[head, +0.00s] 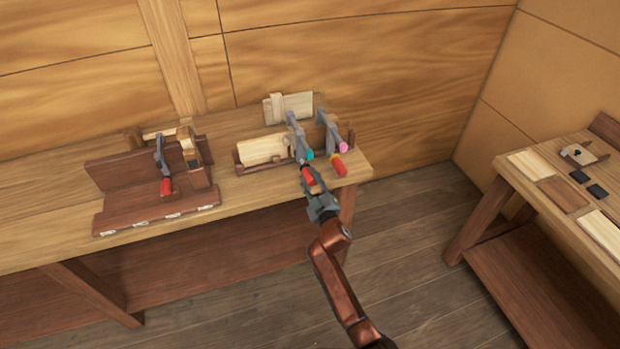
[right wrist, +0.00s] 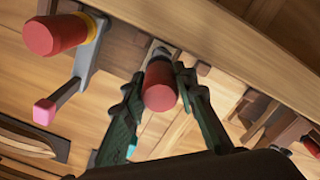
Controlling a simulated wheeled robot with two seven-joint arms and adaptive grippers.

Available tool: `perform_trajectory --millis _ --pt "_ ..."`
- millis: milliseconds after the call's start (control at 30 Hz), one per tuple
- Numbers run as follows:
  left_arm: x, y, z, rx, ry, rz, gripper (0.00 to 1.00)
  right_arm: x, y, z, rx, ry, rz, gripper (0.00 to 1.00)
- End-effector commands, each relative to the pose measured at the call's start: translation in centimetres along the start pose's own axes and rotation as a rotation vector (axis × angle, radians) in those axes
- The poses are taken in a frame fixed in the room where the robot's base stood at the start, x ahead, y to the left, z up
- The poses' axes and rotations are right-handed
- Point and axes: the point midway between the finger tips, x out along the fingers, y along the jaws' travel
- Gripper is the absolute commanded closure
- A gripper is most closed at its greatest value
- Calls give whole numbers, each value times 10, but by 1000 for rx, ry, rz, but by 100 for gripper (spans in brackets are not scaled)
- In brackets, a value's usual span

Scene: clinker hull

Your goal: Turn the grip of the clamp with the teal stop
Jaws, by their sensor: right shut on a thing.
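The clamp with the teal stop (head: 297,137) stands at the near edge of the workbench, a grey bar with its teal stop (head: 309,154) and a red grip (head: 307,176) pointing toward me. My right gripper (head: 313,187) is shut on that red grip, coming from the front. In the right wrist view the red grip (right wrist: 160,88) sits between the two fingers, its round end facing the camera. A bit of the teal stop (right wrist: 131,150) shows beside the left finger. My left gripper is in neither view.
Close to the right stands a second clamp (head: 331,133) with a pink stop, yellow collar and red grip (head: 339,165). A third clamp (head: 160,155) sits on a brown wooden fixture (head: 150,207) at left. A side table (head: 562,193) with wooden pieces stands right. Floor between is clear.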

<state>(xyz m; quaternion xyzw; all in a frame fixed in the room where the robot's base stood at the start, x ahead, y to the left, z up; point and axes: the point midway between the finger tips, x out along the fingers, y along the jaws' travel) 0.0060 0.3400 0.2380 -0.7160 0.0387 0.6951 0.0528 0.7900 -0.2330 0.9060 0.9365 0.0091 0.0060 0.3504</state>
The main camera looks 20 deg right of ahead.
Motion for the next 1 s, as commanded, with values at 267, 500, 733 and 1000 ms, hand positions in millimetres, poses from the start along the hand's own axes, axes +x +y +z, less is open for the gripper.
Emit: perform_trajectory --millis 267,500,733,1000 --pt "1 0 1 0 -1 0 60 0 0 0 -108 1 2 98" --pt "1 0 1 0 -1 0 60 0 0 0 -134 1 3 98" --pt "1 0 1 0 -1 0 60 0 1 -1 -134 1 3 98" --pt "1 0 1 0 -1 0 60 0 1 -1 -134 1 4 61"
